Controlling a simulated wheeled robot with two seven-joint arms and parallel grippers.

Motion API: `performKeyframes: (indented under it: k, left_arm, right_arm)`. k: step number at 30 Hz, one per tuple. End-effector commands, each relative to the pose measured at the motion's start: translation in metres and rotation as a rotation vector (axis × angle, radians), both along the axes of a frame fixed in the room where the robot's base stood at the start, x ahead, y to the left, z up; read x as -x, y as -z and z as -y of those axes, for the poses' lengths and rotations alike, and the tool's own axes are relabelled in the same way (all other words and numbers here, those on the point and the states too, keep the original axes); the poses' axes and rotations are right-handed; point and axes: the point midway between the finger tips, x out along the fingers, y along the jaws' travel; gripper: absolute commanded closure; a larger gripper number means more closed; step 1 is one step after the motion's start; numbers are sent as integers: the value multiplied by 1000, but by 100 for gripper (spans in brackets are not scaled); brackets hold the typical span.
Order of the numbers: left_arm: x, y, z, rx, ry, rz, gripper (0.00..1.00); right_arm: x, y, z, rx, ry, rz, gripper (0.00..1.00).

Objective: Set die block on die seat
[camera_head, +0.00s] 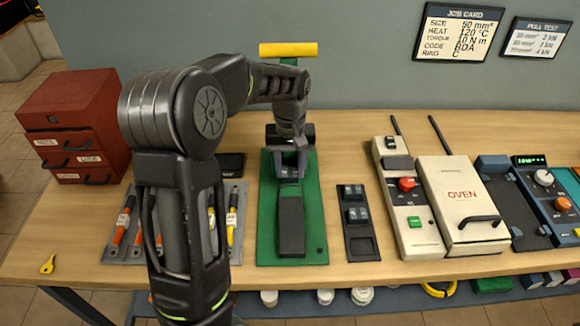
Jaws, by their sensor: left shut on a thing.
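My left gripper (290,170) points down over the far part of the green base plate (266,235). It is shut on a small dark block, the die block, mostly hidden between the fingers. The die seat appears to be under the gripper on the green tool, but it is largely covered; I cannot tell whether the block touches it. The tool has a yellow handle (288,49) at the top and a long dark lever or bar (291,228) along the near part of its base. My right gripper is not in view.
Right of the base is a dark die tray (348,250) with two blocks and an empty near pocket. Further right are a device with red and green buttons (412,228) and an oven (460,205). A tool mat (118,250) and red drawer cabinet (75,115) are on the left.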

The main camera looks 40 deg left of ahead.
Motion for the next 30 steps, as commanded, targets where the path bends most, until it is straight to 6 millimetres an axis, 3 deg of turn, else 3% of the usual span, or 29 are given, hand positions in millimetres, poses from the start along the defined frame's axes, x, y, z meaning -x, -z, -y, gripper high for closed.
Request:
performKeyframes:
  k: [13,30]
  left_arm:
    - [0,42,0,1,0,1,100]
    - [0,46,0,0,0,1,100]
  right_arm:
    - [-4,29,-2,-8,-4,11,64]
    - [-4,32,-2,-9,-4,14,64]
